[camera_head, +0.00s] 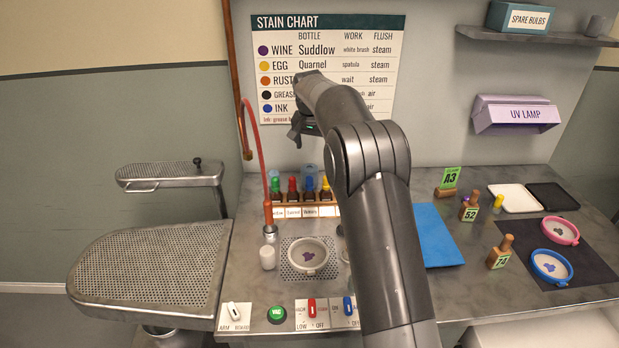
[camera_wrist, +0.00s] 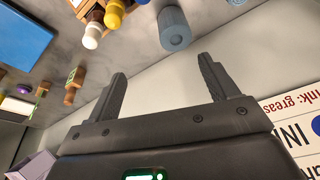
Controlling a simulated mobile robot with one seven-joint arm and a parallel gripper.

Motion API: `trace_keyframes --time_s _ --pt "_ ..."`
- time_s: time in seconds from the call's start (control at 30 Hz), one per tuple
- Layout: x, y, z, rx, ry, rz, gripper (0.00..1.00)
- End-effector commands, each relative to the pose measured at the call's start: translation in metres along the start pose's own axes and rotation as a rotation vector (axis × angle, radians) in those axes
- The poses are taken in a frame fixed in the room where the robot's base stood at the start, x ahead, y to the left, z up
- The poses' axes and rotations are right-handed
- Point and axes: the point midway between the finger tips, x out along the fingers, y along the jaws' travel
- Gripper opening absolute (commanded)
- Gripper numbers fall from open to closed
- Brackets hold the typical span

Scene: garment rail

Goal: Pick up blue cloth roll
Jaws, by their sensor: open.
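The blue cloth roll (camera_wrist: 174,30) is a small upright blue cylinder with a hole in its end, standing on the counter in the wrist view. In the head view the light blue roll (camera_head: 309,171) shows just behind the row of dropper bottles, which partly hide it. My gripper (camera_wrist: 163,68) is open and empty, its two dark fingers apart and not touching the roll. In the head view my gripper (camera_head: 298,134) is raised in front of the stain chart, above the roll and the bottles.
A rack (camera_head: 306,211) of coloured dropper bottles stands directly in front of the roll. A red hose (camera_head: 252,130) rises at its left. The stain chart (camera_head: 330,30) hangs on the wall behind. A blue sheet (camera_head: 434,235) lies to the right on the counter.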

Motion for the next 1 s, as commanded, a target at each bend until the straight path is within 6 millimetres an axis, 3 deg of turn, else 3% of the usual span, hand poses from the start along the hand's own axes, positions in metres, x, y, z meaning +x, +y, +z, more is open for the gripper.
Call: trace_keyframes --time_s 0.03,0.2,0.47,0.7,1.0 --pt "0.016 -0.007 -0.003 0.006 -0.005 0.007 0.79" --pt "0.044 -0.022 -0.009 0.023 -0.010 0.019 0.79" --pt "0.065 -0.025 -0.010 0.029 -0.012 0.023 0.79" --pt "0.102 -0.025 -0.009 0.028 -0.012 0.023 0.79" --pt "0.131 -0.027 -0.008 0.028 -0.013 0.023 0.79"
